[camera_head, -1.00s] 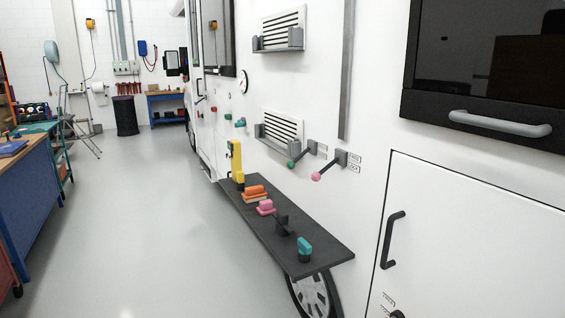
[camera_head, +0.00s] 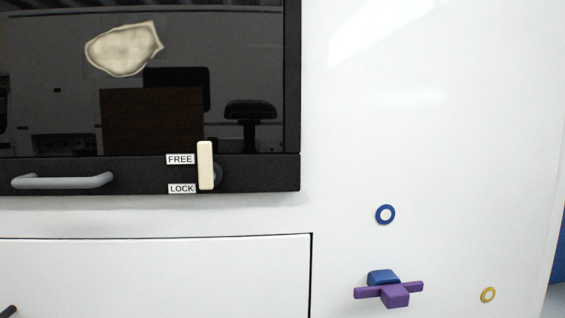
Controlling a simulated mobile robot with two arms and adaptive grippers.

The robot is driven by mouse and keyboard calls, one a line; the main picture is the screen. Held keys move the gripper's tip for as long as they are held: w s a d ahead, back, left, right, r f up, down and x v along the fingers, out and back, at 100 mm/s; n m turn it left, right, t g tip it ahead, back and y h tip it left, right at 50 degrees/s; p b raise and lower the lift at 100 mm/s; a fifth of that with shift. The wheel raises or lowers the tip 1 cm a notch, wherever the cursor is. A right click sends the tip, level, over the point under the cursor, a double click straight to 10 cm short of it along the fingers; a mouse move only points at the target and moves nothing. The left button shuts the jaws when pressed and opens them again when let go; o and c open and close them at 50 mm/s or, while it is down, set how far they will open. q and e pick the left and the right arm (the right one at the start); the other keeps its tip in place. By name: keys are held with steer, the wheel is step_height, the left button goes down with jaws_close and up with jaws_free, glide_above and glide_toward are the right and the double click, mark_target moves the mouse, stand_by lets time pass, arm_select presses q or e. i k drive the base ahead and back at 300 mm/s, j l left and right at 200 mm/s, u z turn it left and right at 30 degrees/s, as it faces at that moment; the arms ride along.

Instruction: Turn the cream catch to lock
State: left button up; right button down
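The cream catch (camera_head: 205,165) is on the lower black frame of the dark window, near its lower right corner. It is a flat bar standing upright, with its round dark base partly showing behind it at the right. A FREE label (camera_head: 180,159) is to the left of its upper half, and a LOCK label (camera_head: 182,188) is to the left of its lower end. Neither of my grippers shows in the head view.
A grey handle (camera_head: 62,181) juts from the window frame left of the catch. Below is a white hatch door (camera_head: 150,275).

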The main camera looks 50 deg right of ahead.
mark_target(207, 175)
steer(key=z, duration=1.2)
